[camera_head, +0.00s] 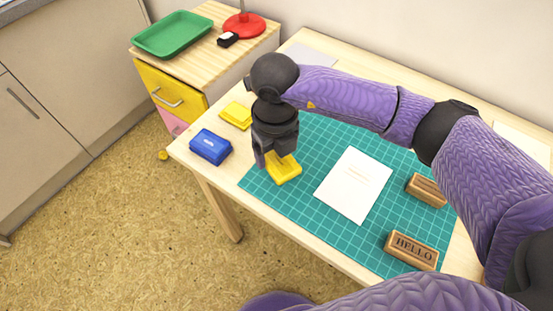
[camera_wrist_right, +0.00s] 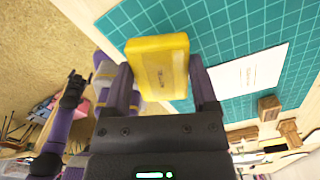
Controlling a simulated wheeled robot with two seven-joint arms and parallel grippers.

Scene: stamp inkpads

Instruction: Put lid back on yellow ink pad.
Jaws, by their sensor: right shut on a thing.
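My right gripper (camera_head: 270,165) points down over the left part of the green cutting mat. It is shut on a yellow lid (camera_head: 285,171), which sits low at the mat; I cannot tell whether it touches. In the right wrist view the lid (camera_wrist_right: 160,65) lies between the fingers of my right gripper (camera_wrist_right: 163,85), with small dark print on its face. The other yellow piece, the ink pad (camera_head: 236,115), lies on the bare wood behind and left of the gripper. My left gripper (camera_wrist_right: 73,90) shows small in the wrist view; its jaws are unclear.
A blue ink pad (camera_head: 210,147) stands at the table's left edge. White paper (camera_head: 353,185) and two wooden stamps, one (camera_head: 427,190) behind the HELLO one (camera_head: 411,250), lie on the mat (camera_head: 310,225). A green tray (camera_head: 172,34) is on the side cabinet.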

